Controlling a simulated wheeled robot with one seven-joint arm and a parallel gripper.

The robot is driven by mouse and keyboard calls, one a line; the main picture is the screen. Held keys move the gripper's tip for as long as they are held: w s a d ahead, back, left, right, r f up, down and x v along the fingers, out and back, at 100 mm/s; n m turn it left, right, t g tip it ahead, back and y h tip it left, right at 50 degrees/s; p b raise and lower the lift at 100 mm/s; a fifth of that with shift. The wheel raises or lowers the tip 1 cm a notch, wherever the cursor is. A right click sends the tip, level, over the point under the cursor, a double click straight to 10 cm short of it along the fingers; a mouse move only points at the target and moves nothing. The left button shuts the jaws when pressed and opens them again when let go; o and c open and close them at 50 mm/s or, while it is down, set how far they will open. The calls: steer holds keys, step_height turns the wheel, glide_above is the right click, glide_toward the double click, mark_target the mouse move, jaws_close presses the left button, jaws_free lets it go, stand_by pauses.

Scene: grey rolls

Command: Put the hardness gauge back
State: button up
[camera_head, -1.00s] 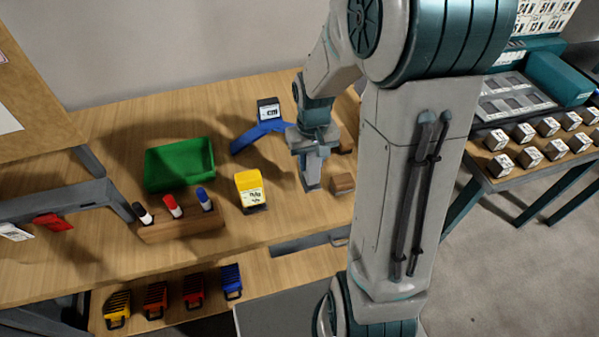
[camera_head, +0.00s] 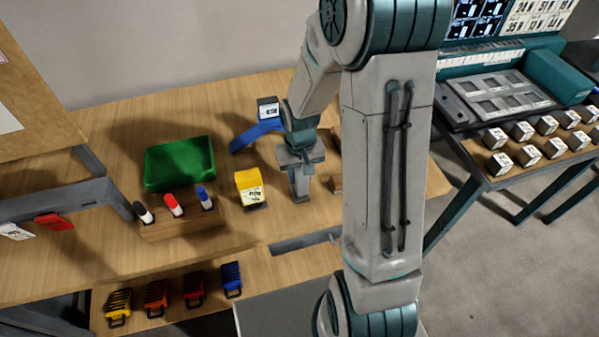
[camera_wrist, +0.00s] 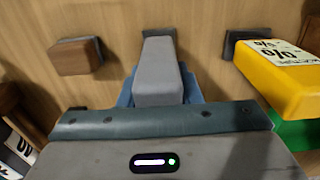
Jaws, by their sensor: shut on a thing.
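My gripper (camera_head: 298,168) points down over the wooden bench. It is shut on a grey block-like body, which I take to be the hardness gauge (camera_wrist: 157,75); it also shows below the gripper in the head view (camera_head: 300,186). A dark piece shows at its far end in the wrist view. Blue parts show on both sides of it, close to my palm. Whether its lower end touches the bench is unclear.
A yellow labelled meter (camera_head: 249,187) stands just left of the gripper. A blue curved tool with a display (camera_head: 268,108) lies behind it. A wooden block (camera_wrist: 76,57) is on the other side. A green bin (camera_head: 180,164) and a pen holder (camera_head: 182,227) stand further left.

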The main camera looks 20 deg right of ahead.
steer(key=o, duration=0.9)
step_height(320, 180, up, 12)
steer(key=shift+f, duration=0.25)
steer(key=shift+s+r, duration=0.2)
steer(key=shift+r, duration=0.5)
steer(key=s+r+t, duration=0.1)
steer(key=s+r, duration=0.1)
steer(key=s, duration=0.2)
steer(key=s+r+t, duration=0.1)
steer(key=s+r, duration=0.2)
steer(key=s, duration=0.2)
steer(key=s+r+t, duration=0.1)
steer(key=s+r, duration=0.1)
steer(key=s, duration=0.3)
steer(key=shift+a+r, duration=0.1)
steer(key=shift+r, duration=0.05)
steer(key=shift+w, duration=0.1)
